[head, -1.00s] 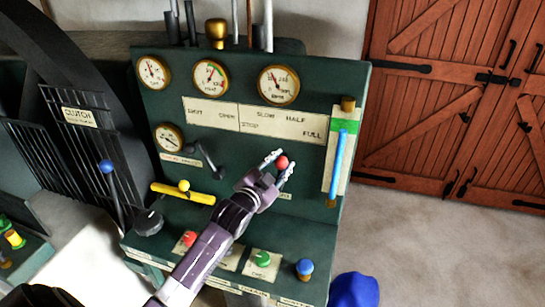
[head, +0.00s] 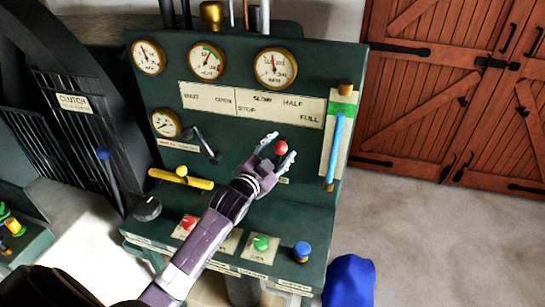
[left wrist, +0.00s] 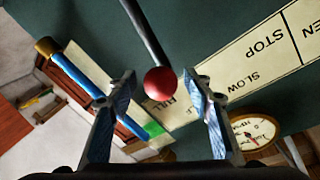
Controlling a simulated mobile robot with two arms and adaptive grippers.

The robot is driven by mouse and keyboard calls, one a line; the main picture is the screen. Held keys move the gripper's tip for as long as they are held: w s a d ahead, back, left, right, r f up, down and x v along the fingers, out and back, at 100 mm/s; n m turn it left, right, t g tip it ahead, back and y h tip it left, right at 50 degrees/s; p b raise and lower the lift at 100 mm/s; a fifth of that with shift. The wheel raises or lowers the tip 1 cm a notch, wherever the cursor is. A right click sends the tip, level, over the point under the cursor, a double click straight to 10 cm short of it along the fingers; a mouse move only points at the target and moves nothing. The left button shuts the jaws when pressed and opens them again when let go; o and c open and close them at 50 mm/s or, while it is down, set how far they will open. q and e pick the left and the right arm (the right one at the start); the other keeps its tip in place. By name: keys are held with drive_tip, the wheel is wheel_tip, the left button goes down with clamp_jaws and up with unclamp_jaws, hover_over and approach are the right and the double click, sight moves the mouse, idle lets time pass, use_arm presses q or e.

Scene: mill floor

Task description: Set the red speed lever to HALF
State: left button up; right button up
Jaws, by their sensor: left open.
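The red ball knob (head: 281,148) of the speed lever shows on the green panel, below the label plate (head: 268,102) marked STOP, SLOW, HALF and FULL. My left gripper (head: 276,147) is open, with one finger on each side of the knob. In the left wrist view the red knob (left wrist: 160,83) lies between the two open fingers (left wrist: 165,100), with a gap on both sides. The lever's dark rod (left wrist: 143,30) runs up from it there. The lever's pivot is hidden in the head view. My right gripper is not in view.
A blue sight tube (head: 334,148) stands right of the lever. A grey crank lever (head: 207,147) and a yellow bar handle (head: 181,178) are to the left. Red, green (head: 261,242) and blue knobs sit on the ledge below. Gauges (head: 274,68) line the top.

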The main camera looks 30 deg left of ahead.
use_arm(q)
drive_tip(key=s+r, duration=0.1)
drive_tip(key=s, duration=1)
drive_tip(key=shift+s+d, duration=0.15)
drive_tip(key=shift+d, duration=0.2)
